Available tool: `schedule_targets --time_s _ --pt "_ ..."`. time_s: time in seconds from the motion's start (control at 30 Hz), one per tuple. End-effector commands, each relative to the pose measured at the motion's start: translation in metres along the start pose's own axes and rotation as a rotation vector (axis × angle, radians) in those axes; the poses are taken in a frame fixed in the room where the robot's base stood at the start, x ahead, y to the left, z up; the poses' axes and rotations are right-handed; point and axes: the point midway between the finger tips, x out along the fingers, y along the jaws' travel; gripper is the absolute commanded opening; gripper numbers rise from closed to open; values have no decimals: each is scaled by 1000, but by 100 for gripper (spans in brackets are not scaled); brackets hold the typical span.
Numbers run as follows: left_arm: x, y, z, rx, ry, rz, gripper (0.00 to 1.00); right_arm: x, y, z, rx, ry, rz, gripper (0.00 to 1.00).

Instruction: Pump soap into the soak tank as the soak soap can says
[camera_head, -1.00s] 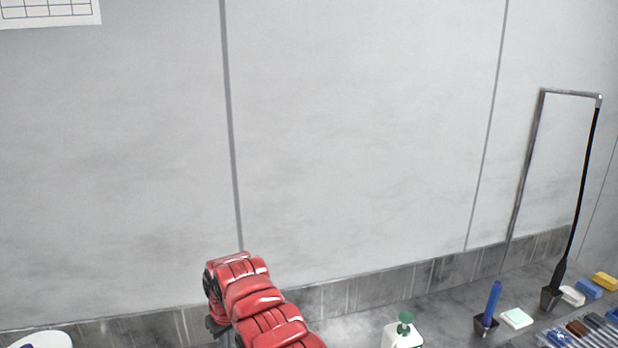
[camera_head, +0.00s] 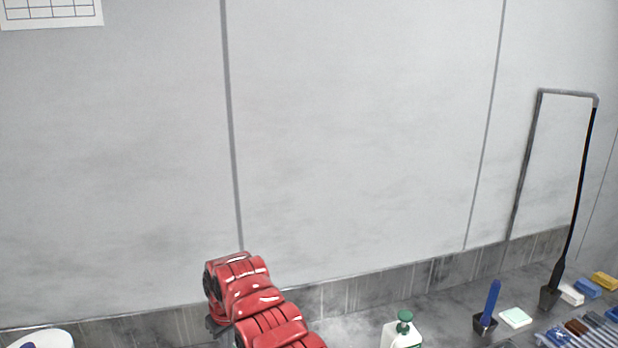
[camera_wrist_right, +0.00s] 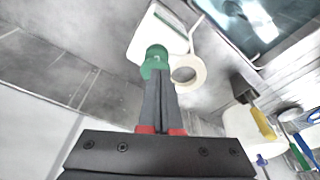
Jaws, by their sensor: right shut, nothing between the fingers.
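In the right wrist view, my right gripper (camera_wrist_right: 160,97) is shut and empty, its dark fingertips overlapping a green pump head (camera_wrist_right: 154,62). I cannot tell whether the fingers touch the pump. A white bottle body (camera_wrist_right: 146,38) shows beyond it. In the head view, a white bottle (camera_head: 397,336) with a green pump (camera_head: 405,316) stands at the bottom edge; no gripper shows on it, and I cannot tell if it is the same bottle. My left gripper is not in view. I cannot identify the soak tank or the soap can label.
A blue-handled tool (camera_head: 492,298) stands in a dark holder right of the bottle, beside a pale block (camera_head: 515,318). A tall metal frame (camera_head: 524,165) rises at the right. In the wrist view, a pale ring (camera_wrist_right: 201,74) lies beside the pump. My red arm crosses the bottom.

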Motion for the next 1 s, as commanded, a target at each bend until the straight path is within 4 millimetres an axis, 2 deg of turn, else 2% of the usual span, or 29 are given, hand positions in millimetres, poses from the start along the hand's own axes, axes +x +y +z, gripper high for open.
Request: schedule_targets --time_s 0.03,0.5,1.0 --pt "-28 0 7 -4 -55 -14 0 14 0 3 0 -1 0 0" --pt "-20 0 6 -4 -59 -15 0 -6 0 -1 0 1 0 0" --pt "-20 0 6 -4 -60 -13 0 -6 0 -1 0 0 0 0"
